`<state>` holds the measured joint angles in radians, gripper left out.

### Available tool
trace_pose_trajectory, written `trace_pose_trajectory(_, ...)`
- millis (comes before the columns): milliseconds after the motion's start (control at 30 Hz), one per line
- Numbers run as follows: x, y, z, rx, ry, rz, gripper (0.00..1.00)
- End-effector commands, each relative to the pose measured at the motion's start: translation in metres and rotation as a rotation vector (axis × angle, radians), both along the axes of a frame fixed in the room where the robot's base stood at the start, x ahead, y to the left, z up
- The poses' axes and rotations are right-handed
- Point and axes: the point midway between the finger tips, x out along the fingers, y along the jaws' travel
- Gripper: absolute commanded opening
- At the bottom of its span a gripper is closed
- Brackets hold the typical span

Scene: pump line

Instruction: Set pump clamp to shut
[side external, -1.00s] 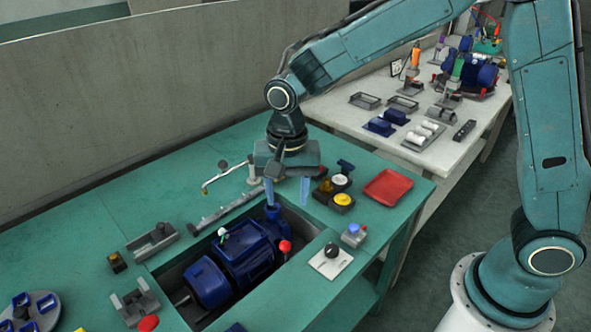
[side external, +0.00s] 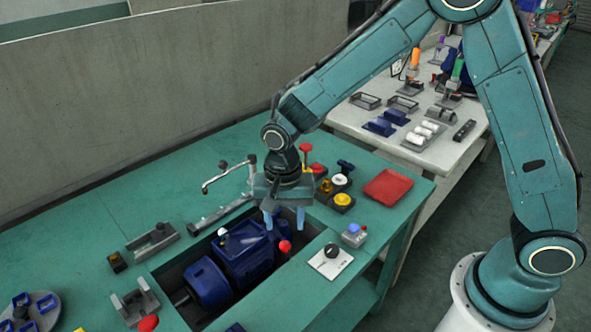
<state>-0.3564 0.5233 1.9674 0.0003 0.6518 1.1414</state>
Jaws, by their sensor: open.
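The blue pump (side external: 246,252) lies in a recess in the green bench. A red-knobbed lever (side external: 285,248) stands upright at the recess's right edge, and a white-tipped lever (side external: 222,234) is at the pump's left side. I cannot tell for certain which lever is the pump clamp. My gripper (side external: 284,220) points down above the far right end of the pump, behind the red-knobbed lever in the picture. Its two blue fingers are apart with nothing seen between them. It hides the pump's far end.
Beyond my gripper stand a red-tipped post (side external: 305,152) and several push buttons (side external: 342,201). A red tray (side external: 386,186) lies to the right. A black dial on a white plate (side external: 330,261) and a blue-button box (side external: 354,235) are near. A bent pipe (side external: 225,175) stands left.

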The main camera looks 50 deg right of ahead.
Motion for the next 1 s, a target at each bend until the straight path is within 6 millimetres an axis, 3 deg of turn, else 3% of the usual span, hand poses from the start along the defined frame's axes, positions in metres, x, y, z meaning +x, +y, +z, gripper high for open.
trace_pose_trajectory(200,0.000,0.000,-0.034,-0.001,0.003,0.000,0.46)
trace_pose_trajectory(500,0.000,0.000,-0.068,-0.001,0.001,0.001,0.46)
trace_pose_trajectory(1000,0.000,0.000,-0.078,0.000,0.000,0.001,0.46)
